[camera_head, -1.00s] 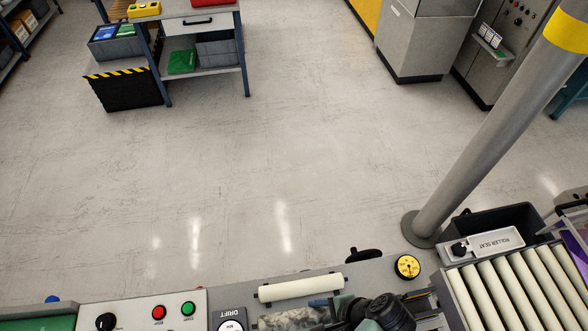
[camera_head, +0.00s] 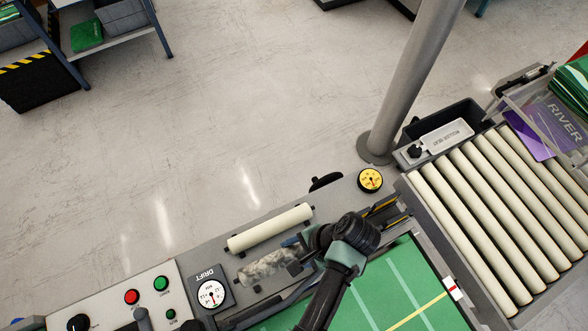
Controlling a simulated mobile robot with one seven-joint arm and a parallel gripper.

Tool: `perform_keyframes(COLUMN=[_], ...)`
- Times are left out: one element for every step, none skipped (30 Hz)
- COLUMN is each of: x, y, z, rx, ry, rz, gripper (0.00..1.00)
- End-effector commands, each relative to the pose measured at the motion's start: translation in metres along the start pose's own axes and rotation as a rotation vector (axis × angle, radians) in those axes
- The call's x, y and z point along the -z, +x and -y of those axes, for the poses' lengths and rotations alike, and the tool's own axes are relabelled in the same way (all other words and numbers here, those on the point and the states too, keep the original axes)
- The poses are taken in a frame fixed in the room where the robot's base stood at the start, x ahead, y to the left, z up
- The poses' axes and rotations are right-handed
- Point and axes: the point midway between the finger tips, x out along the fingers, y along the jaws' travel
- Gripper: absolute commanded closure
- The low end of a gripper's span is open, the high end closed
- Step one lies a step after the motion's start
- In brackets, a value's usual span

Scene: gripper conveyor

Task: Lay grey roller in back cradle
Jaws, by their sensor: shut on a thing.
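A mottled grey roller (camera_head: 268,267) lies slantwise on the near side of a cream roller (camera_head: 270,228), roughly parallel to it. My gripper (camera_head: 296,256) is at the grey roller's right end and is shut on it; my wrist hides much of the fingers and that end. I cannot tell whether the grey roller touches the surface below. The cream roller rests along the far part of the grey machine bed. The cradle seats are too small or covered to make out clearly.
A DRIFT dial (camera_head: 211,293) and a button panel (camera_head: 150,293) stand at left. A yellow gauge (camera_head: 370,180) is beyond my arm. A green belt (camera_head: 400,290) and a roller conveyor (camera_head: 490,220) lie at right. A grey post (camera_head: 412,80) rises behind.

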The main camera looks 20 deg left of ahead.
Motion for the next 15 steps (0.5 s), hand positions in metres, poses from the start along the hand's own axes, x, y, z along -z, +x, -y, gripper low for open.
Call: perform_keyframes(x=[0.003, 0.004, 0.005, 0.006, 0.006, 0.007, 0.008, 0.009, 0.009, 0.01, 0.011, 0.012, 0.013, 0.014, 0.015], y=[0.007, 0.009, 0.011, 0.013, 0.015, 0.017, 0.019, 0.021, 0.023, 0.025, 0.027, 0.03, 0.032, 0.034, 0.037], z=[-0.002, -0.003, -0.003, -0.004, -0.004, -0.005, -0.005, -0.006, -0.006, -0.007, -0.008, -0.009, -0.009, -0.009, -0.01], rx=[0.001, 0.001, 0.001, 0.001, 0.001, 0.001, 0.001, 0.001, 0.0, 0.0, 0.0, 0.0, 0.0, 0.0, 0.001], ry=[0.0, 0.0, 0.0, 0.0, 0.0, 0.0, 0.0, 0.0, 0.0, 0.0, 0.0, 0.0, 0.0, 0.0, -0.001], rz=[-0.001, -0.001, -0.001, -0.001, -0.001, -0.001, -0.001, -0.001, 0.0, 0.0, 0.001, 0.0, 0.0, 0.0, 0.0], gripper=[1.0, 1.0, 1.0, 1.0, 1.0, 1.0, 1.0, 1.0, 1.0, 1.0, 1.0, 1.0, 1.0, 1.0, 1.0])
